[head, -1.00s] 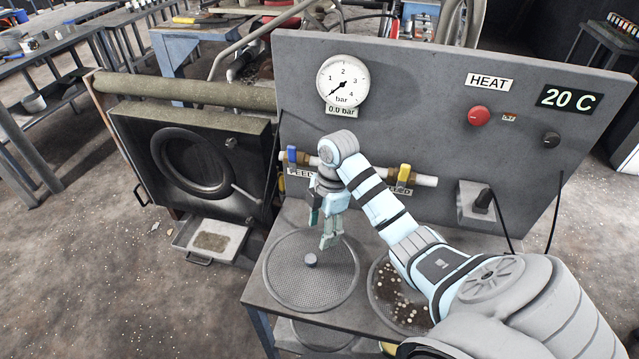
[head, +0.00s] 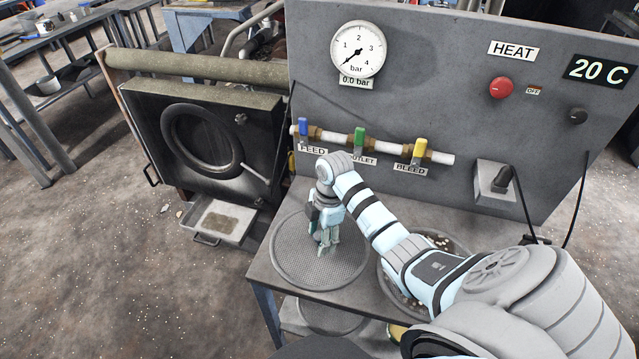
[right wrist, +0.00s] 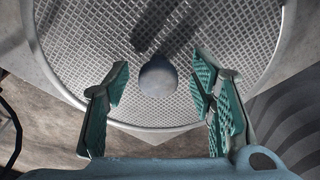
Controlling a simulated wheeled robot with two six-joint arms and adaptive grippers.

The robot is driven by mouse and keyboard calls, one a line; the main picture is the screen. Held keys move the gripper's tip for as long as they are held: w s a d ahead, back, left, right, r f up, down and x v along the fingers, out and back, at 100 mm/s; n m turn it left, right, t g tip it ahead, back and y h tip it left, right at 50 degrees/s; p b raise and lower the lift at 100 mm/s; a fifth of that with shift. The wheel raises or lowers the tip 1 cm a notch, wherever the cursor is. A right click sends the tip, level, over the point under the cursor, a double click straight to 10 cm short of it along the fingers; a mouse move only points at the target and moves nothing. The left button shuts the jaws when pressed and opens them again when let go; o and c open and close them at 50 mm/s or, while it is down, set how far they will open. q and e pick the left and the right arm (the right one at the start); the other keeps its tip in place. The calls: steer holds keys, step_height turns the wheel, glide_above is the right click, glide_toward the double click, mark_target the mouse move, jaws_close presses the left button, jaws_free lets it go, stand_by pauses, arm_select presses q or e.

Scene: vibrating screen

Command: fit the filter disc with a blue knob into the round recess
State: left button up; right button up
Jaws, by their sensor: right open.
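A round mesh filter disc (head: 290,262) with a metal rim lies flat on the grey table. Its blue-grey knob (right wrist: 158,76) shows in the right wrist view, where the mesh (right wrist: 90,40) fills the upper part. My right gripper (head: 324,245) is open and points down over the disc, hiding the knob in the head view. In the right wrist view its two teal-padded fingers stand apart, one on each side of the knob; contact is not visible. A dark panel at left has a round black ring (head: 233,139); I cannot tell whether this is the recess. My left gripper is not in view.
A second round screen with pale pebbles (head: 447,243) lies right, partly behind my arm. Another disc (head: 330,318) is below the tabletop. A grey panel (head: 430,90) with gauge (head: 358,49) and valves rises behind. A shallow tray (head: 222,222) sits at left.

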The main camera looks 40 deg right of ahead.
steer(key=shift+w, duration=0.15)
steer(key=shift+p, duration=0.3)
steer(key=c, duration=1.1)
jaws_close()
steer(key=shift+r, duration=0.1)
